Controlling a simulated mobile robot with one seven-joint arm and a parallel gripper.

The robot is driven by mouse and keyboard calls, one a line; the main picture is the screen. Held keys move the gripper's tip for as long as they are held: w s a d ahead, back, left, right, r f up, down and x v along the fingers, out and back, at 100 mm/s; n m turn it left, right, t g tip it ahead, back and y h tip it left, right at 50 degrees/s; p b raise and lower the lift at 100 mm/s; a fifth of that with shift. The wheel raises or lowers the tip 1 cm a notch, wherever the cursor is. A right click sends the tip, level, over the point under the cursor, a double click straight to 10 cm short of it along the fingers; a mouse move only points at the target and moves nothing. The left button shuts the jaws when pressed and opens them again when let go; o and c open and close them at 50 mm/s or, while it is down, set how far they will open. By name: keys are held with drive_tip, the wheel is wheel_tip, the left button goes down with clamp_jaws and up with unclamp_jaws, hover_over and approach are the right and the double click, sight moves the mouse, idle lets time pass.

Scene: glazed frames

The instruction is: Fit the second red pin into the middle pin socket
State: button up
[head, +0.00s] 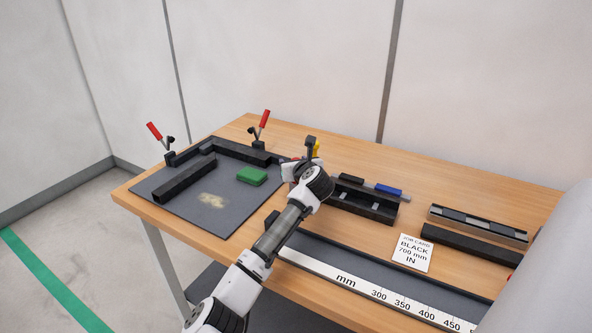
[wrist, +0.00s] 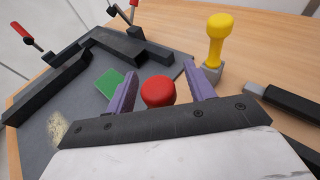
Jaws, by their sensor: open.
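The round head of a red pin (wrist: 158,92) shows in the wrist view between the two purple fingers of my gripper (wrist: 160,72). The fingers are open, one on each side of it, and I see a gap at the right finger. The pin's shaft and whatever it stands in are hidden behind my gripper's body. A yellow pin (wrist: 216,38) stands upright in a grey socket (wrist: 211,74) to the right of the fingers. In the head view my gripper covers this spot, and the yellow pin (head: 317,148) only partly shows. I cannot make out the middle socket.
A dark mat (head: 225,222) with black bars, red-handled clamps (head: 155,132) and a green block (head: 251,175) lies left. Right stand a black tray (head: 365,206), a blue item (head: 388,190), a job card (head: 412,252) and a long mm rule (head: 345,283).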

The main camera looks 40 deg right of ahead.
drive_tip(key=shift+c, duration=0.3)
drive_tip(key=c, duration=0.9)
drive_tip(key=shift+c, duration=0.5)
drive_tip(key=shift+r, duration=0.15)
